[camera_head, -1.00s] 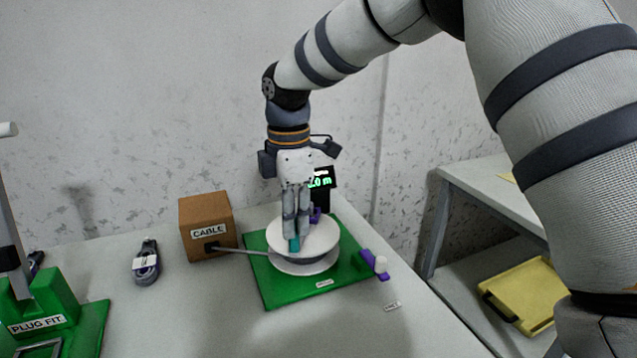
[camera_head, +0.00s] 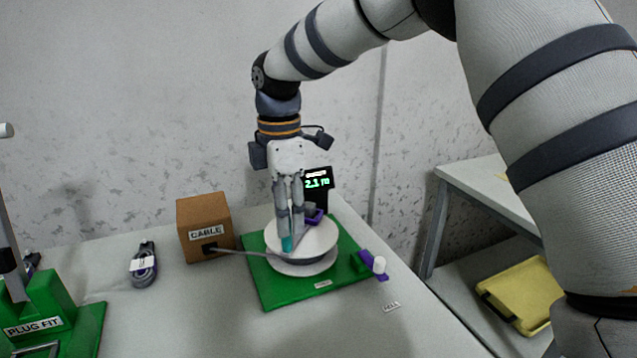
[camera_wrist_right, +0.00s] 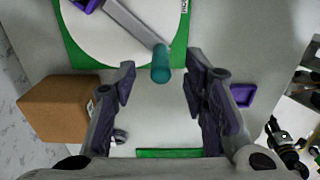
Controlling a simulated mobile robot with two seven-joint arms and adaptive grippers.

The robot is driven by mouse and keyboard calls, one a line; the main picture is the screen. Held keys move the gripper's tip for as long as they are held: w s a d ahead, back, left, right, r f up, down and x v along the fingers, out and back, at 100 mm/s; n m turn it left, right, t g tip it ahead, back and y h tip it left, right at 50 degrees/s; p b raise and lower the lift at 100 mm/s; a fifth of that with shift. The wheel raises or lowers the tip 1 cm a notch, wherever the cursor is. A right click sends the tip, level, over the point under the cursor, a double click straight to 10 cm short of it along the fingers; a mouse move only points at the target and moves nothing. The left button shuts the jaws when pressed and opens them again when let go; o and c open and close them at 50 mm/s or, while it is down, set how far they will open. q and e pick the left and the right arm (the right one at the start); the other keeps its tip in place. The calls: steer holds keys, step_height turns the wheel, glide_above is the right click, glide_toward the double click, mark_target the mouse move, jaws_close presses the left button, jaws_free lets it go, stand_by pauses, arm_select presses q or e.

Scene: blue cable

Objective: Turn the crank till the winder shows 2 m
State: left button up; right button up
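The winder is a white reel (camera_head: 318,236) on a green base (camera_head: 277,292). Its display (camera_head: 318,183) reads 2.1 m. The crank has a grey arm (camera_wrist_right: 130,20) and a teal handle (camera_wrist_right: 160,66), which also shows low at the reel's front left in the head view (camera_head: 286,244). My right gripper (camera_wrist_right: 160,84) points down over the reel. Its fingers stand apart on both sides of the teal handle, with a gap visible on each side.
A brown box labelled CABLE (camera_head: 204,228) stands left of the winder, a grey cable running from it to the reel. A purple piece with a white knob (camera_head: 379,265) is at the base's right. A coiled cable (camera_head: 144,265) and a green PLUG FIT fixture (camera_head: 45,305) lie further left.

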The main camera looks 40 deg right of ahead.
steer(key=shift+r, duration=3.3)
